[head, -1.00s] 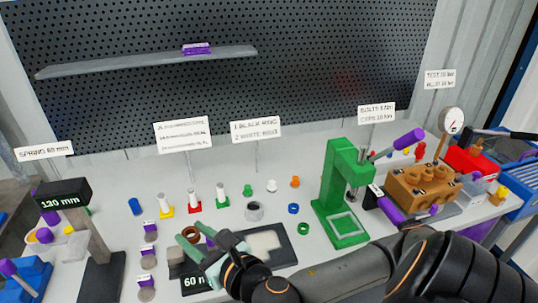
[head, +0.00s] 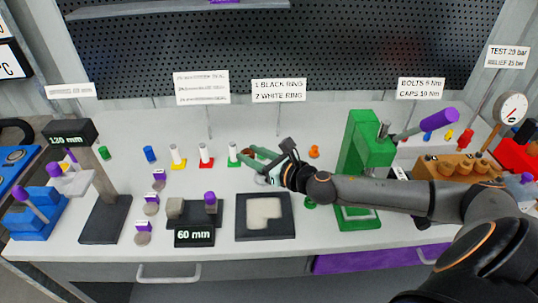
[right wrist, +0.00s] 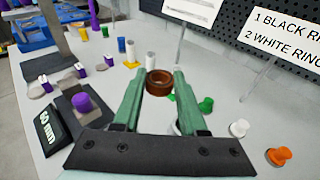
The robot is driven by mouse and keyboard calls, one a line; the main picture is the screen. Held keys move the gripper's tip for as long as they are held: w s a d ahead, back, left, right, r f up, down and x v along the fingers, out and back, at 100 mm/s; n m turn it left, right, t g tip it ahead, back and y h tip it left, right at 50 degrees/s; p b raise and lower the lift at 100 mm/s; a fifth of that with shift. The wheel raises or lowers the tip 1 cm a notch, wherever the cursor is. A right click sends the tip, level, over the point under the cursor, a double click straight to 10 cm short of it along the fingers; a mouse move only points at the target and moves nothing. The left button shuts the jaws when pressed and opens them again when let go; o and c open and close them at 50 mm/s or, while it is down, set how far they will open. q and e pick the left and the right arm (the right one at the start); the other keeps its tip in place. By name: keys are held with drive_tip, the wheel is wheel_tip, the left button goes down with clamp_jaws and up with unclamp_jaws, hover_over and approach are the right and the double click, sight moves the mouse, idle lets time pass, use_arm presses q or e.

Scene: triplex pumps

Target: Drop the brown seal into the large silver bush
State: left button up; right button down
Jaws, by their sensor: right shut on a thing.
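The brown seal (head: 247,153) is a short brown ring. It also shows in the right wrist view (right wrist: 159,83), between the tips of the green fingers. My right gripper (head: 250,156) is shut on it and holds it above the bench. The large silver bush (head: 262,181) stands on the bench just below my right gripper in the head view, mostly hidden by the gripper. In the right wrist view only a pale bit of it shows, beside the right finger. The seal is apart from the bush. My left gripper is not in view.
Several small coloured parts with white tops, such as the red one (head: 206,160), stand left of the gripper. A black tray (head: 243,232) lies in front. A green press (head: 357,160) stands to the right, and an orange plug (head: 314,152) sits behind.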

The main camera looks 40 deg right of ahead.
drive_tip(key=shift+n+y, duration=0.3)
drive_tip(key=shift+y, duration=0.1)
drive_tip(key=d+f, duration=0.1)
drive_tip(key=w+d+f, duration=0.1)
drive_tip(key=d, duration=0.2)
drive_tip(key=shift+w+d+f, duration=0.2)
drive_tip(key=shift+d+f, duration=0.15)
drive_tip(key=shift+f, duration=0.05)
drive_tip(key=shift+w+d+f, duration=0.1)
drive_tip(key=shift+d+f, duration=0.05)
drive_tip(key=shift+d, duration=0.35)
drive_tip(key=shift+f+b, duration=2.55)
drive_tip(key=shift+f, duration=0.45)
drive_tip(key=shift+c, duration=1.9)
unclamp_jaws()
